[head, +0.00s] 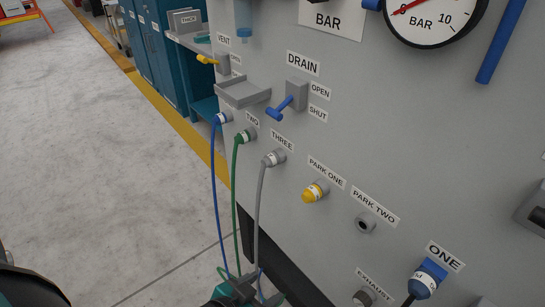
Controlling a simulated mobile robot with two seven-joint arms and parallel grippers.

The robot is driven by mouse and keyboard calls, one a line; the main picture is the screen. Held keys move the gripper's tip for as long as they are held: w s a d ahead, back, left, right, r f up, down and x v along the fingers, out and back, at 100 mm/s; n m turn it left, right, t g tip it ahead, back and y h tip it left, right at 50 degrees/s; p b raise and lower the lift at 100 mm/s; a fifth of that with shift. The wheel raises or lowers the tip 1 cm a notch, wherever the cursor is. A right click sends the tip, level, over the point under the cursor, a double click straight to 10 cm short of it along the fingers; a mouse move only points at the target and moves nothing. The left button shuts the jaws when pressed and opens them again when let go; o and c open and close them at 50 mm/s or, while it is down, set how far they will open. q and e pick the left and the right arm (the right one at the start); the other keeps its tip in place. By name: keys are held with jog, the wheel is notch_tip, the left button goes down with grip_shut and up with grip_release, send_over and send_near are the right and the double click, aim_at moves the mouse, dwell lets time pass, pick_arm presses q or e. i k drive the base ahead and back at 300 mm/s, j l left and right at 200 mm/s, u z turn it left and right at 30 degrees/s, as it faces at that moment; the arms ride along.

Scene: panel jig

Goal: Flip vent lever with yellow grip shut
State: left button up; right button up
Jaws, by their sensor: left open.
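The vent lever's yellow grip (206,59) shows in the head view at the upper left of the grey panel, under the VENT label (223,40). The grip sticks out to the left from its small grey mount (222,64). The small labels beside it are too small and partly covered to read, so its setting is unclear. My left gripper (243,288) is at the bottom edge, well below the lever and apart from it. It is open, partly cut off by the frame, and overlaps the hanging cables in the picture. My right gripper is not in view.
A drain lever with a blue grip (275,114) sits right of and below the vent lever. A grey tray (242,93) juts out between them. Blue, green and grey cables (261,205) hang below. A yellow plug (315,192) protrudes lower right. The floor at left is clear.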

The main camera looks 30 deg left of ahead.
aim_at(203, 60)
jog(key=k+j+u, duration=0.1)
jog(key=u, duration=1.15)
jog(key=j+u, duration=0.1)
jog(key=j, duration=0.95)
jog(key=i, duration=0.1)
